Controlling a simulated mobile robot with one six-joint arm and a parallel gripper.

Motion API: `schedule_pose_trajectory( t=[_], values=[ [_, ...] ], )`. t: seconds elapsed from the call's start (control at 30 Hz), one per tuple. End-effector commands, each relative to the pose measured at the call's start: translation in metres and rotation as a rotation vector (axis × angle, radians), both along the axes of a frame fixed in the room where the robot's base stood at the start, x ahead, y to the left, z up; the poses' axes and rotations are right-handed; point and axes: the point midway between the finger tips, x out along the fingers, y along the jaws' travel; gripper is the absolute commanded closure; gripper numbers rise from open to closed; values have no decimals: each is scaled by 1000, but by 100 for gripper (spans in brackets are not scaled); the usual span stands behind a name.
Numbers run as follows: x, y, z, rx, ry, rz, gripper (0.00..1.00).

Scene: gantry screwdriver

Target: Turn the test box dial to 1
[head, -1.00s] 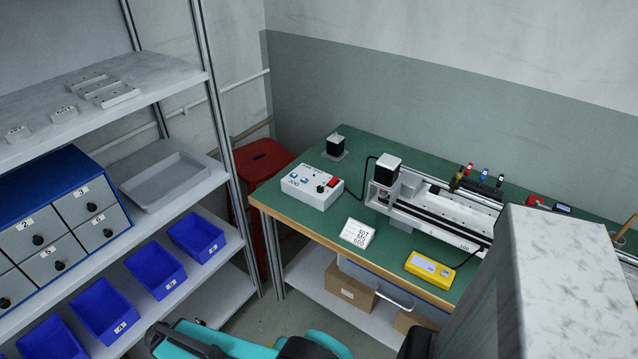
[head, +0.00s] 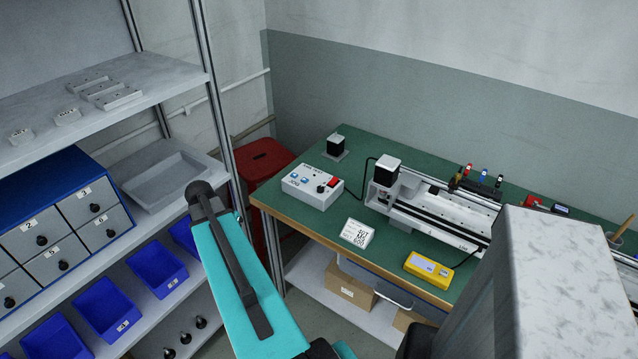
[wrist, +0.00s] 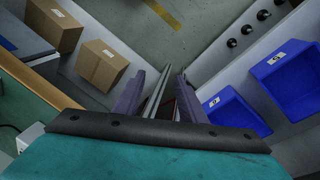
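The white test box (head: 312,187) stands on the left part of the green workbench. It has blue buttons, a red switch and a small black dial (head: 320,189); the dial's setting is too small to read. My gripper (wrist: 158,92) shows in the wrist view with its two fingers apart and nothing between them. It points down at the gap between the bench and the shelf, away from the test box. In the head view my raised teal arm link is left of the bench, and the gripper itself cannot be made out.
The green workbench (head: 290,220) also carries a gantry machine (head: 440,215), a white label card (head: 357,233) and a yellow device (head: 428,269). A metal shelf with blue bins (head: 157,270) stands at left, close to my arm.

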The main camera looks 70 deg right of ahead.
Motion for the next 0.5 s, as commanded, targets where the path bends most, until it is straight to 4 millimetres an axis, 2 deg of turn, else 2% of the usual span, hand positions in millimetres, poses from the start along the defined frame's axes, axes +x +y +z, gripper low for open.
schedule_pose_trajectory(
  t=[0.03,0.2,0.37,0.5],
  values=[
    [-6,-20,17,-22,-14,-51,63],
    [-31,-77,68,-95,-51,-221,63],
    [-63,-126,118,-164,-85,-381,63],
    [-98,-164,163,-225,-113,-522,63]
  ],
)
